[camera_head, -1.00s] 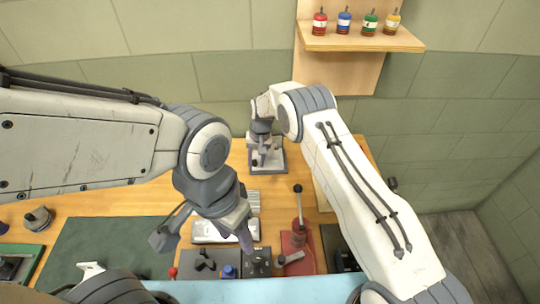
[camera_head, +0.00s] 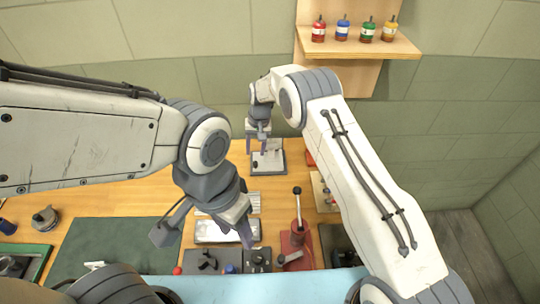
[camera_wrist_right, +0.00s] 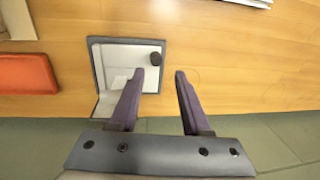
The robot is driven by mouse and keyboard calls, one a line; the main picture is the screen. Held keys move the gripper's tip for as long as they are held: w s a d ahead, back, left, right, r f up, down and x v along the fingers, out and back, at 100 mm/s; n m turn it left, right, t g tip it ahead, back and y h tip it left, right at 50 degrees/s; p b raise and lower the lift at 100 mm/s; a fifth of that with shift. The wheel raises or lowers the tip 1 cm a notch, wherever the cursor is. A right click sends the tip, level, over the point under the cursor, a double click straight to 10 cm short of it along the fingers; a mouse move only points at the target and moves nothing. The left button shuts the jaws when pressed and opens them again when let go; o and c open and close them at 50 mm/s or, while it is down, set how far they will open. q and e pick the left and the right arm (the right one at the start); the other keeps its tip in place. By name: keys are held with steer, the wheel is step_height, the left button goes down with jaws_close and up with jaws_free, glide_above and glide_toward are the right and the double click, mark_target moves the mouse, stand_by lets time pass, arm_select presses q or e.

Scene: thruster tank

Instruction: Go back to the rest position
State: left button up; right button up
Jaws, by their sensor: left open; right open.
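My left gripper (camera_head: 207,236) is the lower one in the head view. It is open and empty, its fingers spread above the near part of the bench. My right gripper (camera_head: 258,143) is at the far side of the bench, in front of the wall. It is open and hangs over a grey-framed tray (camera_head: 268,170) with a pale inside. In the right wrist view, the two dark fingers (camera_wrist_right: 159,73) are apart with nothing between them. The same tray (camera_wrist_right: 100,70) shows beyond them, with a small dark knob (camera_wrist_right: 155,58) on it.
A shelf (camera_head: 350,46) with red, blue, green and yellow bottles is on the wall. A red-based lever device (camera_head: 297,235) stands right of my left gripper. A dark green mat (camera_head: 110,245) lies at left. An orange-red block (camera_wrist_right: 27,75) lies beside the tray.

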stand_by(0.4)
steer(key=shift+s+a+r, duration=0.1)
steer(key=shift+r, duration=0.15)
steer(key=s+a+r+n+b, duration=0.2)
steer(key=s+r+n+b, duration=0.2)
steer(key=s+r, duration=1.1)
steer(key=s+d+n+b, duration=0.1)
steer(key=s+d, duration=0.3)
steer(key=s, duration=0.8)
steer(key=s+d+n+b, duration=0.1)
steer(key=s+d, duration=0.4)
steer(key=s, duration=0.7)
steer(key=shift+s+r+n, duration=0.2)
steer(key=shift+s+n, duration=0.2)
steer(key=shift+n, duration=0.2)
